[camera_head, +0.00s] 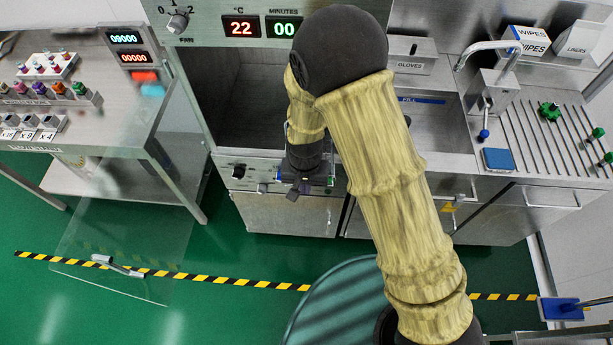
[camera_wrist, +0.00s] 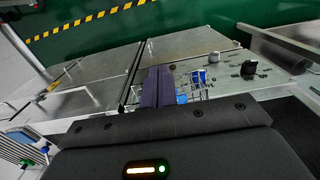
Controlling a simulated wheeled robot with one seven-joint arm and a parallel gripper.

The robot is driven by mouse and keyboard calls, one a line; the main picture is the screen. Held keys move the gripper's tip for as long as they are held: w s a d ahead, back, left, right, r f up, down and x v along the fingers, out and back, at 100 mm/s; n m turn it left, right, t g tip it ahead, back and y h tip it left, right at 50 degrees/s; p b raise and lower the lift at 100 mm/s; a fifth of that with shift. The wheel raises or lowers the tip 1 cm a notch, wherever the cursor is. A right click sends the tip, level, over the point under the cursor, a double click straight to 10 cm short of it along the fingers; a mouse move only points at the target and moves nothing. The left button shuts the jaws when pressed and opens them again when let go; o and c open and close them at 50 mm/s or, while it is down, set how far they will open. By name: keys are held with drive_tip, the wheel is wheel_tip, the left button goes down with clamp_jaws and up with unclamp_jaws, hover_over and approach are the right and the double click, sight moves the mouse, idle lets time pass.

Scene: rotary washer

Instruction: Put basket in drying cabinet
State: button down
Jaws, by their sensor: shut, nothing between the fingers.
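The drying cabinet (camera_head: 222,95) stands open at the centre left of the head view, with red and green readouts above its dark, empty-looking chamber. Its clear glass door (camera_head: 120,255) is swung out to the lower left. My gripper (camera_head: 297,192) points down in front of the cabinet's lower front edge. In the wrist view my gripper's dark fingers (camera_wrist: 158,72) are together, with nothing seen between them. A small wire basket (camera_wrist: 192,84) with blue parts shows just beside and behind the fingers; whether they touch it I cannot tell. In the head view my arm mostly hides that spot.
A steel bench (camera_head: 85,110) with vials and a readout stands at the left. A sink (camera_head: 435,125) with a tap and ribbed drainboard (camera_head: 555,140) is at the right. The green floor (camera_head: 235,260) in front is crossed by striped tape, with the glass door over it.

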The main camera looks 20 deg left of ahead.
drive_tip(key=w+f+p, duration=0.1)
drive_tip(key=w, duration=0.1)
drive_tip(key=w+a+f+p, duration=0.1)
drive_tip(key=w+f+p, duration=0.1)
idle(0.3)
